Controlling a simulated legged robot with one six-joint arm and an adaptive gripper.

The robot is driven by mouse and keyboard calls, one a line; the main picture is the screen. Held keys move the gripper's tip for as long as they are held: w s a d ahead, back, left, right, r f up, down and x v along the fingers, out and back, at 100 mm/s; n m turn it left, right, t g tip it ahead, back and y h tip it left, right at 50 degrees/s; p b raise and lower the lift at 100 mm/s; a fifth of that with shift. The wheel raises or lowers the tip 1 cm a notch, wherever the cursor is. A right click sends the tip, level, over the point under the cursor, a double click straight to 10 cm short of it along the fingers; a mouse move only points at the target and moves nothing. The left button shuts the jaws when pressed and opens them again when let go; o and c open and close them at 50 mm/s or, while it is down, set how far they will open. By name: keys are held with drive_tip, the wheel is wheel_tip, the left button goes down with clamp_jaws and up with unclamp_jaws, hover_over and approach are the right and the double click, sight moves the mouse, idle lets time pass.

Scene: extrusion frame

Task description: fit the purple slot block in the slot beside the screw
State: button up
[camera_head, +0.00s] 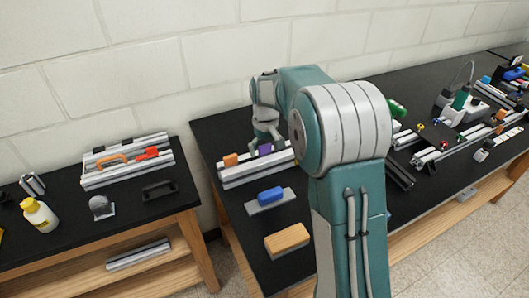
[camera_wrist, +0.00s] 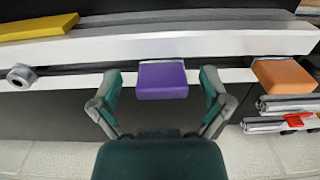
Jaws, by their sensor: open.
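The purple slot block (camera_wrist: 162,80) sits at the light extrusion rail (camera_wrist: 150,46), across the line of its dark slot. I cannot tell how deep it sits. My gripper (camera_wrist: 162,92) is open, with one finger on each side of the block and a gap showing on both sides. A grey hexagonal screw head (camera_wrist: 20,77) is at the slot's left end, well apart from the block. In the head view the purple block (camera_head: 265,149) shows on the rail (camera_head: 256,168) just below my gripper (camera_head: 264,138), whose fingertips are small and partly hidden.
An orange block (camera_wrist: 285,78) sits on the rail to the right of the purple one. A yellow piece (camera_wrist: 38,27) lies behind the rail. In the head view, a blue block (camera_head: 270,195) and a tan block (camera_head: 287,240) lie in front of the rail on the black table.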

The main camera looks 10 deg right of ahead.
drive_tip(key=shift+d, duration=0.1)
drive_tip(key=c, duration=1.2)
drive_tip(key=shift+a, duration=0.3)
drive_tip(key=shift+c, duration=0.2)
